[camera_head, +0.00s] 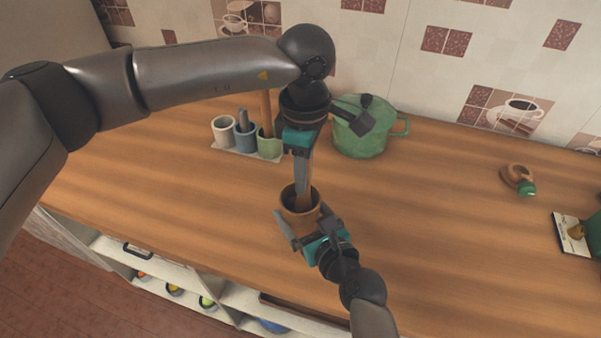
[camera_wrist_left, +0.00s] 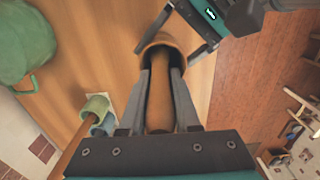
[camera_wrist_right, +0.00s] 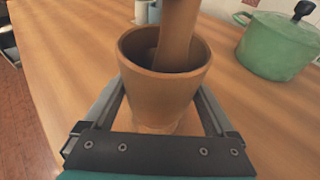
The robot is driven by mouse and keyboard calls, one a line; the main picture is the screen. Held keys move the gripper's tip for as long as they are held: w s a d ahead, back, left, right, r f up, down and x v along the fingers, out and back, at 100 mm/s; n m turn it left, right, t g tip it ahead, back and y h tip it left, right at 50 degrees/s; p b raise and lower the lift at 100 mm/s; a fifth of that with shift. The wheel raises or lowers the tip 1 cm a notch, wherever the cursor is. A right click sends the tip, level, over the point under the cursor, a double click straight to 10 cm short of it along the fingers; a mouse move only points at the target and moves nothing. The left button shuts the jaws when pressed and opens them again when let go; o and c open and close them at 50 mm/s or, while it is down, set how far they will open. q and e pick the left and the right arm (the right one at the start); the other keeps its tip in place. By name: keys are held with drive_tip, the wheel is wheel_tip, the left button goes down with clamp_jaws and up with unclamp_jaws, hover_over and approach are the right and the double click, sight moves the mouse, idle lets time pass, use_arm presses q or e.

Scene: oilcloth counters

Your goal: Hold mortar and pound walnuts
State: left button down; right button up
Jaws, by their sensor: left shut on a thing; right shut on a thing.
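The brown mortar (camera_head: 291,203) stands upright on the wooden counter. My right gripper (camera_head: 301,236) is shut around its lower body, one finger on each side, as the right wrist view (camera_wrist_right: 160,112) shows. My left gripper (camera_head: 303,187) is above the mortar, pointing down and shut on the wooden pestle (camera_wrist_left: 159,90). The pestle's lower end reaches into the mortar's mouth; it also shows in the right wrist view (camera_wrist_right: 178,35). The walnuts cannot be made out in the dark inside of the mortar.
A green lidded pot (camera_head: 361,139) stands behind, close to my left wrist. Several small cups (camera_head: 269,146) stand on a white tray to the left, one with a wooden handle rising from it. A small brown-and-green item (camera_head: 517,178) lies at right. The counter between is clear.

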use_arm(q)
drive_tip(key=shift+f, duration=0.15)
idle(0.5)
drive_tip(key=shift+f, duration=1.15)
drive_tip(key=shift+r, duration=1.05)
drive_tip(key=shift+w+a+r, duration=0.2)
drive_tip(key=shift+a+r, duration=0.15)
drive_tip(key=shift+a, duration=0.3)
drive_tip(key=shift+f, duration=0.4)
